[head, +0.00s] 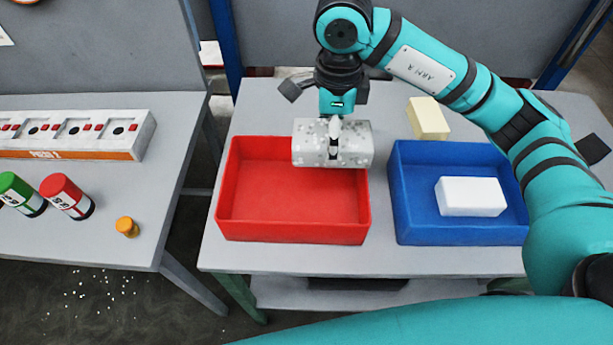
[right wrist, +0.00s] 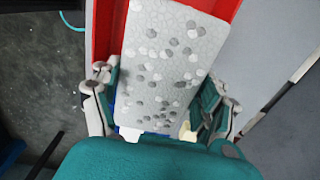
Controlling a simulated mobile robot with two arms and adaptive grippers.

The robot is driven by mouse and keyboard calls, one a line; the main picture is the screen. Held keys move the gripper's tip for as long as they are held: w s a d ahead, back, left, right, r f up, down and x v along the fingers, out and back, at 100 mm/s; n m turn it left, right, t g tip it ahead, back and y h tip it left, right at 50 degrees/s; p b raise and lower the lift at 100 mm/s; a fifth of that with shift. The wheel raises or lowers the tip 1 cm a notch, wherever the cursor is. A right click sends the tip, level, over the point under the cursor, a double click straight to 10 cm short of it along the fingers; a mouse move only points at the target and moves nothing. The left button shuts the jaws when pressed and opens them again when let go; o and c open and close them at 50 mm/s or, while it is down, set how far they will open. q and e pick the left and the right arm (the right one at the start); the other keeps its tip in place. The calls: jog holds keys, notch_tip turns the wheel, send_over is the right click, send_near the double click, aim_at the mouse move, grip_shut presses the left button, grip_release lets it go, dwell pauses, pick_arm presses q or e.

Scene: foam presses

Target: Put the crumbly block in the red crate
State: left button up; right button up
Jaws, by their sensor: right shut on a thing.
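The crumbly block (head: 306,151) is pale grey with white and darker flecks. My right gripper (head: 334,135) is shut on it and holds it over the back right part of the red crate (head: 290,232). In the right wrist view the block (right wrist: 165,55) sits between the two fingers of the gripper (right wrist: 158,100), with the red crate (right wrist: 107,35) behind it. The block hides part of the crate's back wall. The visible floor of the crate is empty. My left gripper is not in view.
A blue crate (head: 460,236) with a white block (head: 470,196) in it stands to the right. A cream block (head: 428,118) lies behind it. The left table holds a press strip (head: 70,154), green (head: 20,193) and red (head: 66,195) cans and an orange knob (head: 127,227). White crumbs dot the floor.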

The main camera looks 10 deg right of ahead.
jog(key=f, duration=0.2)
jog(key=s+f+p, duration=0.1)
jog(key=f, duration=0.1)
jog(key=shift+s, duration=0.2)
jog(key=f, duration=0.2)
jog(key=f+p, duration=0.1)
jog(key=f, duration=0.2)
jog(key=f+p, duration=0.1)
jog(key=f, duration=0.2)
jog(key=shift+w+f, duration=0.2)
jog(key=shift+w, duration=0.05)
notch_tip(320, 180, down, 4)
jog(key=shift+w+r+p, duration=0.1)
jog(key=shift+r+p, duration=0.15)
jog(key=shift+p, duration=0.15)
jog(key=shift+f, duration=0.15)
jog(key=shift+f+b, duration=0.2)
jog(key=shift+b, duration=0.15)
jog(key=o, duration=1.1)
jog(key=shift+r, duration=0.1)
jog(key=shift+c, duration=0.2)
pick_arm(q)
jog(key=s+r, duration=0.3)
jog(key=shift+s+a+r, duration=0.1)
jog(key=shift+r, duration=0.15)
